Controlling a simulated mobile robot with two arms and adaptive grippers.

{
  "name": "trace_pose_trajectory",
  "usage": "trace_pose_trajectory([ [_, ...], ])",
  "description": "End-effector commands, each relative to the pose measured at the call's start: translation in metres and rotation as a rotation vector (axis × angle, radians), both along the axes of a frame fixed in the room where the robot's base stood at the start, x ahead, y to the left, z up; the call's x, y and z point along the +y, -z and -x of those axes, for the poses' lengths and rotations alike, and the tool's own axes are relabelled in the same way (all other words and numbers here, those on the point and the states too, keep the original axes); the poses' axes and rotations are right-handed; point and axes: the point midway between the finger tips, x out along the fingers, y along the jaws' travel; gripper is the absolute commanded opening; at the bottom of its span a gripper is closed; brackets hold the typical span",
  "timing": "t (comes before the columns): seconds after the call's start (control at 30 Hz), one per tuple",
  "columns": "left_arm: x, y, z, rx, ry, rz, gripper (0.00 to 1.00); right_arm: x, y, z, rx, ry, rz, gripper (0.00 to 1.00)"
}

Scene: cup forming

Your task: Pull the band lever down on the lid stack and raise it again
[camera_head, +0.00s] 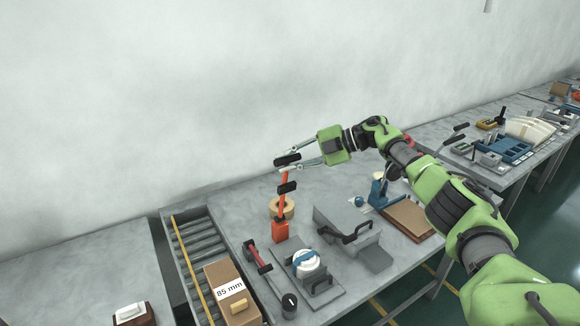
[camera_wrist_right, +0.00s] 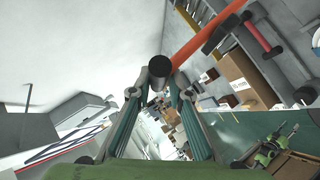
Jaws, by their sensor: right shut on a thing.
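An orange lever (camera_head: 282,200) stands nearly upright from an orange base (camera_head: 280,231) on the grey bench. A black crossbar grip (camera_head: 285,160) is at its top, with a second black piece lower on the bar. My right gripper (camera_head: 294,159) is shut on the black grip. In the right wrist view the round end of the grip (camera_wrist_right: 160,66) sits between the fingertips (camera_wrist_right: 158,85), and the orange bar (camera_wrist_right: 212,40) runs to the upper right. In front of the base, a white round lid (camera_head: 309,266) with a blue band lies on a grey plate. My left gripper is out of view.
A red bar with black ends (camera_head: 257,256) and a cardboard box marked 85 mm (camera_head: 221,273) are at the left. A tan ring (camera_head: 288,207) stands behind the lever. A grey device with a black handle (camera_head: 345,238) stands right of the lid. Open air surrounds the lever's top.

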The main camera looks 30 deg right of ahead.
Motion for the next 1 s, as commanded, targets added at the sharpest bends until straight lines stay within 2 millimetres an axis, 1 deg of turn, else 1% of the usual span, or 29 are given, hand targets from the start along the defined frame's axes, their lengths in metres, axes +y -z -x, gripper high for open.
trace_pose_trajectory([
  [0.07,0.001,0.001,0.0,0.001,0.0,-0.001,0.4,-0.004,0.003,-0.004,0.019,0.007,0.012,0.0],
  [0.4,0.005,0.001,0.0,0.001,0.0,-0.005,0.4,-0.005,0.001,-0.013,0.064,0.011,0.015,0.0],
  [0.97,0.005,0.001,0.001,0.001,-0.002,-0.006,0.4,-0.005,-0.002,-0.014,0.068,0.011,0.013,0.0],
  [1.0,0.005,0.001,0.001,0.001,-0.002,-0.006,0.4,-0.005,-0.002,-0.015,0.067,0.011,0.013,0.22],
])
